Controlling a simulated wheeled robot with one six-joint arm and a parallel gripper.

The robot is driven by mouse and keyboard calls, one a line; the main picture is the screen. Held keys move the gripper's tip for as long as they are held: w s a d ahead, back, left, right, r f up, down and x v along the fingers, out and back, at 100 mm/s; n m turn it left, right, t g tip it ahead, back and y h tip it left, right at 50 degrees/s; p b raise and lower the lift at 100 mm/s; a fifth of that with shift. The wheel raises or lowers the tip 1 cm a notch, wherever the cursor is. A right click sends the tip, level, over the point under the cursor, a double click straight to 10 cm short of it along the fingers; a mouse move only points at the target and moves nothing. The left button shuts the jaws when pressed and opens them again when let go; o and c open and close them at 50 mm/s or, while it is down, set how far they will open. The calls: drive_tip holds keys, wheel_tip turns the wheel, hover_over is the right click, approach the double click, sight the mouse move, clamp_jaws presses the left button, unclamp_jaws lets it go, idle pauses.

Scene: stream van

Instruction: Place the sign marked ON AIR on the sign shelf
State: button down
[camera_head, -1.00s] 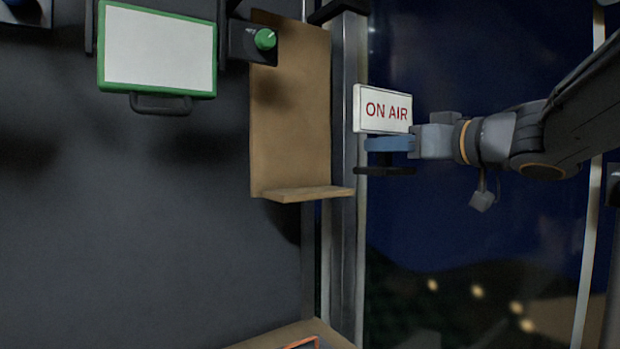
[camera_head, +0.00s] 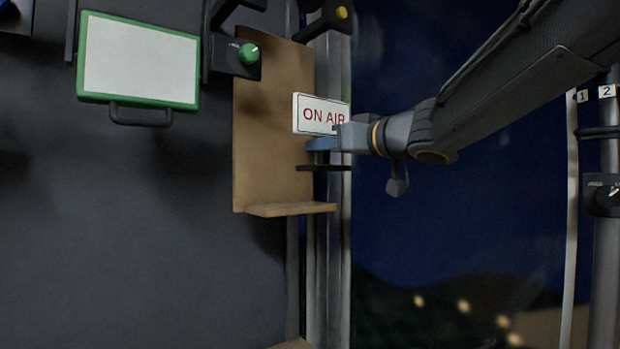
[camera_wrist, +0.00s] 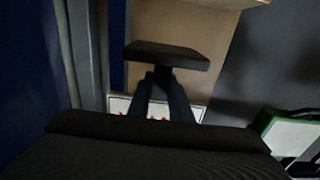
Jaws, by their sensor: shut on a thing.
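The white ON AIR sign (camera_head: 312,112) with red letters is upright in the head view, and my gripper (camera_head: 322,144) is shut on its lower part. A dark flat foot (camera_head: 322,168) shows below the fingers. The sign shelf (camera_head: 290,209) is a small brown ledge at the bottom of a brown back board (camera_head: 270,150). The sign appears above the ledge, apart from it, by the board's right edge. In the wrist view the dark foot (camera_wrist: 166,55) shows beyond my fingers, and the sign (camera_wrist: 205,112) is mostly hidden behind them.
A green-framed white panel (camera_head: 138,62) hangs left of the board. A box with a green knob (camera_head: 249,54) sits at the board's upper left. A metal post (camera_head: 333,250) stands right of the shelf. The space above the ledge looks clear.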

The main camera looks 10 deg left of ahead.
drive_tip(key=p+x, duration=0.1)
drive_tip(key=x, duration=0.6)
wheel_tip(320, 180, down, 2)
drive_tip(key=shift+s+d+f, duration=0.1)
drive_tip(key=shift+d+f, duration=0.05)
drive_tip(key=shift+f+p, duration=0.4)
drive_tip(key=shift+f, duration=1.9)
drive_tip(key=shift+f, duration=0.1)
drive_tip(key=shift+f, duration=0.15)
drive_tip(key=c, duration=1.6)
unclamp_jaws()
